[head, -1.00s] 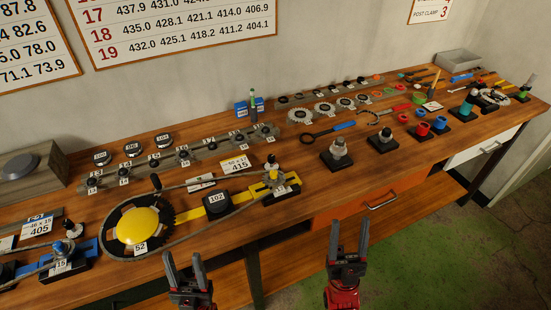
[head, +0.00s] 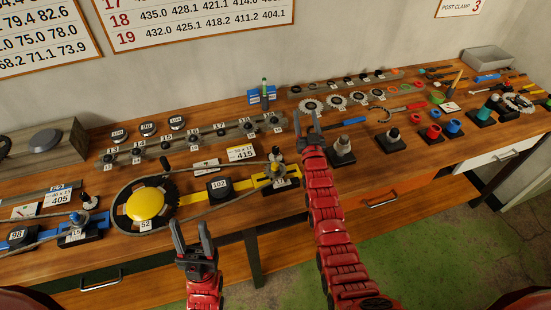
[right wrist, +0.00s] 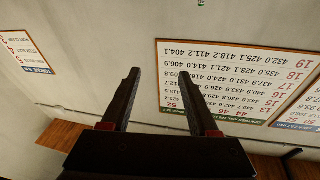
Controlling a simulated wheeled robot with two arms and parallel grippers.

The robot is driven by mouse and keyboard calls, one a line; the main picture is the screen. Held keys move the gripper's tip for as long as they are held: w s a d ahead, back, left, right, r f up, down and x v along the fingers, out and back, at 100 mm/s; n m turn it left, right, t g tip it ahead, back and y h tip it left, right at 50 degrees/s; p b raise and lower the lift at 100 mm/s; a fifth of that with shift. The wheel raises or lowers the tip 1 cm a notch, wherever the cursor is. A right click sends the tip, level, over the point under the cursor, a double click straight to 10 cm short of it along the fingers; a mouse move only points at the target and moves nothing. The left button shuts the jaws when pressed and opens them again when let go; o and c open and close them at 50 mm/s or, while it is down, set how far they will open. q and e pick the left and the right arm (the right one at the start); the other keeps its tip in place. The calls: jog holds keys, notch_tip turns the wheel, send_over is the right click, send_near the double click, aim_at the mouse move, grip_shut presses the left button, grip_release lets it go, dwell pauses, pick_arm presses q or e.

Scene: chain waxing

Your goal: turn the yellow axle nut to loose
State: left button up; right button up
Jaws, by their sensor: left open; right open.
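The yellow rig has a yellow-domed chainring (head: 147,204) marked 52, a yellow bar (head: 193,196), and a yellow axle stand (head: 267,178) at its right end. A dark upright part (head: 277,156) tops that stand; the axle nut is too small to make out clearly, and I cannot tell its turn position. A chain loops along the rig. My right gripper (head: 307,122) is open and empty, up and to the right of the stand in the head view. My left gripper (head: 192,230) is open and empty, in front of the bench below the rig.
A blue rig (head: 75,230) sits at the left. A rail with numbered cogs (head: 190,143) lies behind the yellow rig. Dark stands with metal posts (head: 342,153) sit to the right of my right arm. The right wrist view shows the wall chart (right wrist: 240,85).

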jog(key=w+a+f+g, duration=0.3)
jog(key=w+a+g, duration=0.4)
jog(key=w+g, duration=0.15)
jog(key=s+a+r+g+h, duration=0.1)
jog(key=s+r+g, duration=0.45)
jog(key=s, duration=0.45)
jog(key=s+a+r+g+h, duration=0.1)
jog(key=s+a+r+g, duration=0.1)
jog(key=s+r+g, duration=0.55)
jog(key=t+b, duration=0.2)
jog(key=b, duration=0.7)
send_over(275, 164)
jog(key=shift+g, duration=0.25)
notch_tip(275, 164, down, 12)
jog(key=shift+s+a+r, duration=0.15)
jog(key=shift+r, duration=0.05)
jog(key=shift+f+p, duration=0.1)
jog(key=shift+p, duration=0.65)
jog(key=f, duration=0.2)
jog(key=f+p, duration=0.1)
jog(key=f, duration=0.3)
jog(key=shift+d+f+p, duration=0.25)
jog(key=shift+f+p, duration=0.1)
jog(key=shift+a+f, duration=0.15)
jog(key=shift+f, duration=0.25)
